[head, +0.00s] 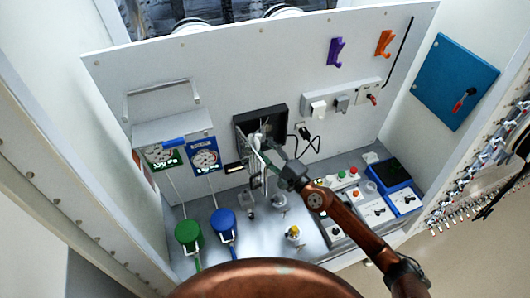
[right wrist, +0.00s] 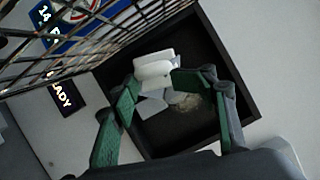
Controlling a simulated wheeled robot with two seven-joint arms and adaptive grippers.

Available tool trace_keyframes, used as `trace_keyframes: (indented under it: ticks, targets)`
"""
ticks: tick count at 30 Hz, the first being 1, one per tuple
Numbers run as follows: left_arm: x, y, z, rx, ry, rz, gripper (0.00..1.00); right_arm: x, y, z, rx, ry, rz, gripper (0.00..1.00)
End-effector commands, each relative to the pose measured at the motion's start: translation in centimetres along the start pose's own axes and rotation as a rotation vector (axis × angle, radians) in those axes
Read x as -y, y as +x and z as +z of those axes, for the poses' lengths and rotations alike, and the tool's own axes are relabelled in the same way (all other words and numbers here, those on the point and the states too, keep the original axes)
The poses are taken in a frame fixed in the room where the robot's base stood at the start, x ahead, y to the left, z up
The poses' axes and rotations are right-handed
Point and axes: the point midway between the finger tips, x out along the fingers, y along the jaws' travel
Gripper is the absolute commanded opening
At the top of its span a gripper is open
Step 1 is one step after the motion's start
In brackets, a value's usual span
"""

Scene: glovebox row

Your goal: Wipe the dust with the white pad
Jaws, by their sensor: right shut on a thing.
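My right gripper (head: 268,148) reaches from the lower right to a black open box (head: 282,111) on the grey wall panel. In the right wrist view its green fingers (right wrist: 152,88) are shut on the white pad (right wrist: 154,66), which sits between their tips inside the box. The pad shows only as a small pale shape in the head view. A patch of pale, speckled dust (right wrist: 188,102) lies on the box's black inside, beside the pad. I cannot tell whether the pad touches the surface. My left gripper is not in view.
A wire grid (right wrist: 85,40) crosses the upper left of the right wrist view, close to the fingers. Two gauges (head: 205,155) hang left of the box. A black plug and cable (head: 305,133) hang to the right.

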Motion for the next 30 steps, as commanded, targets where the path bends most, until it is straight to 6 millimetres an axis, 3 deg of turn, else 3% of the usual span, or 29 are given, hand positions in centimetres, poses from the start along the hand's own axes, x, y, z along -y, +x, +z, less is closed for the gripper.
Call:
trace_keyframes:
  ticks: [30]
  targets:
    - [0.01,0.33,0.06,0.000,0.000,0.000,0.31,0.00,0.81,-0.38,0.000,0.001,0.000,0.15]
